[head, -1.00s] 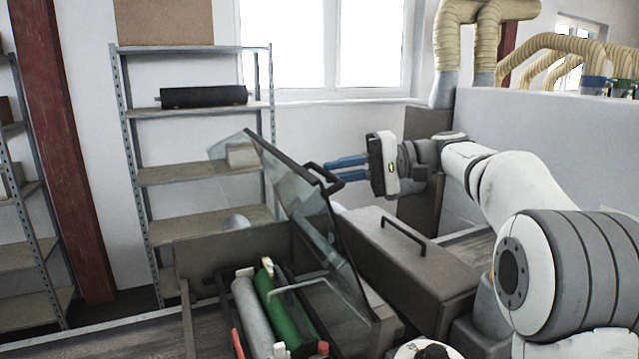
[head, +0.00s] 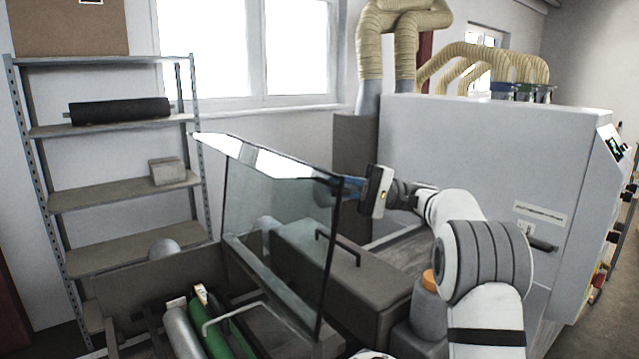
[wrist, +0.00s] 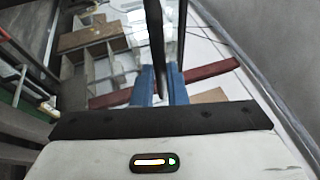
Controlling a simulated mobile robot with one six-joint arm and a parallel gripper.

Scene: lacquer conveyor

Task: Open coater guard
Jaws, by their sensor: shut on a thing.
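The coater guard (head: 277,215) is a clear panel with a dark frame, standing raised and tilted over the coater. Under it lie a green roller (head: 222,335) and a grey roller (head: 183,332). My gripper (head: 335,187) is at the guard's upper right edge, its blue fingers partly behind the glass. In the wrist view, my gripper (wrist: 160,85) has its two blue fingers on either side of a dark bar, the guard's handle (wrist: 156,45). It is shut on this bar. The fingertips' exact contact is hard to see in the head view.
A dark box cover with a handle (head: 335,250) stands right of the guard. A big grey machine housing (head: 480,170) fills the right. A shelf rack (head: 120,190) with a black roller (head: 118,110) stands at the left, by the wall.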

